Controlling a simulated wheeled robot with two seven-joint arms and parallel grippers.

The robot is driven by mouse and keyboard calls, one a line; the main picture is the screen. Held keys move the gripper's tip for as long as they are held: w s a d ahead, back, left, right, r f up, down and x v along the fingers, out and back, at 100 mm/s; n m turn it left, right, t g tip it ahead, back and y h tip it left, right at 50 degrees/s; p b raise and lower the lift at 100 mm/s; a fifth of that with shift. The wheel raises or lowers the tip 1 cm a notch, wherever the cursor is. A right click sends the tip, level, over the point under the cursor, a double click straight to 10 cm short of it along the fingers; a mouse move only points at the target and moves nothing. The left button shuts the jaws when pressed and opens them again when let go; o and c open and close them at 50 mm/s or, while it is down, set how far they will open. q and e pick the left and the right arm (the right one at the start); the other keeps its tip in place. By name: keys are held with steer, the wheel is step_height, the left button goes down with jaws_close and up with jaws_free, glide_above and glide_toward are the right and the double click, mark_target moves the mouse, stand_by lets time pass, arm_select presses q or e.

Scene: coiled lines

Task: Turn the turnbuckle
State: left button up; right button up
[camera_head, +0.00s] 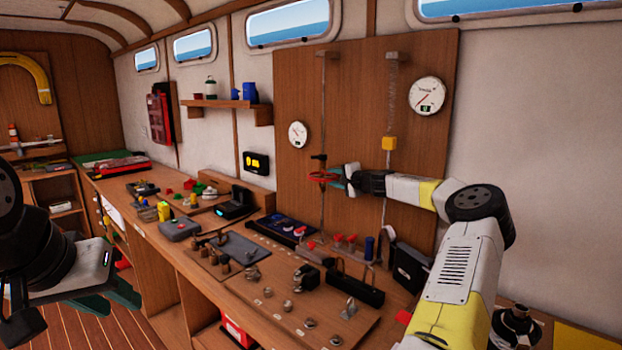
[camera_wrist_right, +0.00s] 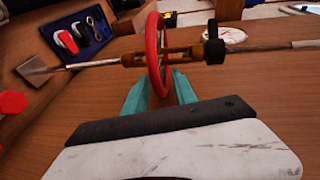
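The turnbuckle is on a vertical line on the wooden board, with a red ring wheel (camera_head: 322,177) around it. In the right wrist view its bronze body (camera_wrist_right: 187,57) runs sideways through the red ring (camera_wrist_right: 154,45), with a black knob (camera_wrist_right: 214,44) at one end. My right gripper (camera_head: 340,178) is at the ring; in the wrist view its teal fingers (camera_wrist_right: 162,85) stand on both sides of the ring's near rim, with a gap visible between them. Firm contact is not clear. My left gripper (camera_head: 112,300) is open and empty at the lower left, far from the turnbuckle.
Another gauge (camera_head: 297,134) is left. The workbench (camera_head: 290,285) below holds several fittings, tools and a black-handled box (camera_head: 354,288).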

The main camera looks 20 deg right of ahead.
steer(key=shift+x, duration=0.9)
jaws_close()
steer(key=shift+f, duration=0.1)
steer(key=shift+s+h, duration=0.1)
steer(key=shift+h, duration=0.2)
